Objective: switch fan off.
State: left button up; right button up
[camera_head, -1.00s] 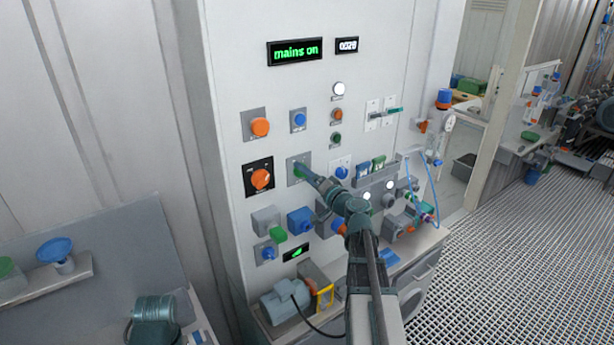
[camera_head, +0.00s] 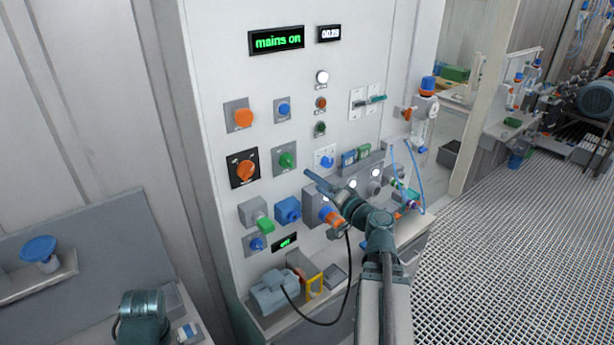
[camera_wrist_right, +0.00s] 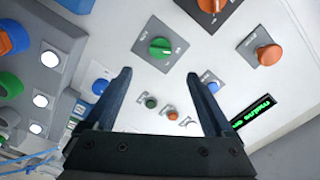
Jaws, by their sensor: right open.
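A control cabinet (camera_head: 215,65) carries several knobs and lamps; I cannot read which label names the fan. A green rotary knob on a grey plate (camera_head: 286,160) is in its middle, and also shows in the right wrist view (camera_wrist_right: 160,47). A small display (camera_head: 285,243) low on the cabinet seems to read "off" in green. My right gripper (camera_head: 312,178) is open and empty, in front of the panel, right of and below the green knob. In the right wrist view its fingers (camera_wrist_right: 159,74) are spread, with the knob beyond them, apart. My left gripper does not show.
An orange knob on a black plate (camera_head: 245,169) is left of the green knob; a blue knob (camera_head: 327,161) is right of it. The upper display (camera_head: 277,40) reads "mains on". A motor (camera_head: 272,291) with a cable stands on the ledge below. The grating floor (camera_head: 510,240) right is clear.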

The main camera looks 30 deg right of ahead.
aim_at(290, 163)
jog(key=shift+s+d, duration=0.1)
jog(key=shift+s, duration=0.8)
jog(key=w, duration=0.9)
jog(key=w+a, duration=0.1)
jog(key=w, duration=0.4)
jog(key=shift+s, duration=0.2)
